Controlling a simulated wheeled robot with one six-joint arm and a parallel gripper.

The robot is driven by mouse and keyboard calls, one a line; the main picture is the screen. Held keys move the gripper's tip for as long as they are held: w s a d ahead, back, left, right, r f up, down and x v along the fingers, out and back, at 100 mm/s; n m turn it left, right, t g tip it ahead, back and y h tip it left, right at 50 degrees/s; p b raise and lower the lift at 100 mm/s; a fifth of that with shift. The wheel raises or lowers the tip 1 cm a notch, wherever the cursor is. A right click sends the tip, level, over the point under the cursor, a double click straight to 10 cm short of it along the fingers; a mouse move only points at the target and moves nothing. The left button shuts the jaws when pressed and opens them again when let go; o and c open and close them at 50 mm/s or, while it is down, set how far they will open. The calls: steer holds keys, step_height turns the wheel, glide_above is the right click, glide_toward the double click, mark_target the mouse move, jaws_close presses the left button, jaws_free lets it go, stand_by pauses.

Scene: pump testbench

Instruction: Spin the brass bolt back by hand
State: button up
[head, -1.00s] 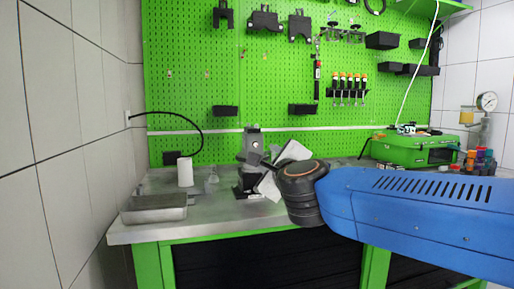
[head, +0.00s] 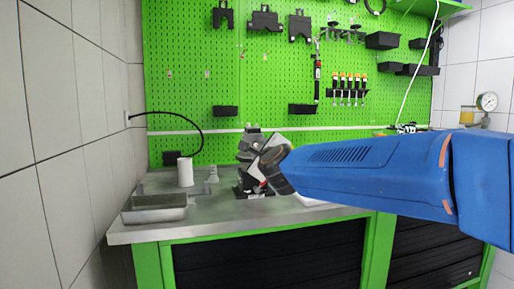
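I cannot make out the brass bolt; it is too small or hidden. A dark pump fixture (head: 250,190) stands on the steel bench, left of its middle. My blue arm reaches in from the right, and its dark wrist overlaps the fixture. My gripper (head: 249,152) is at the upper part of the fixture, small and partly covered by the wrist. Its fingers cannot be told apart from the fixture, so neither their opening nor any contact is clear.
A metal tray (head: 154,214) sits at the bench's front left. A white cylinder (head: 186,172) and small clear items (head: 212,174) stand between it and the fixture. A green pegboard (head: 205,85) rises behind. My arm covers much of the bench's right side.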

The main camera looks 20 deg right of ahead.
mark_target(256, 145)
steer(key=shift+w+d, duration=0.15)
steer(key=shift+w, duration=1.9)
jaws_close()
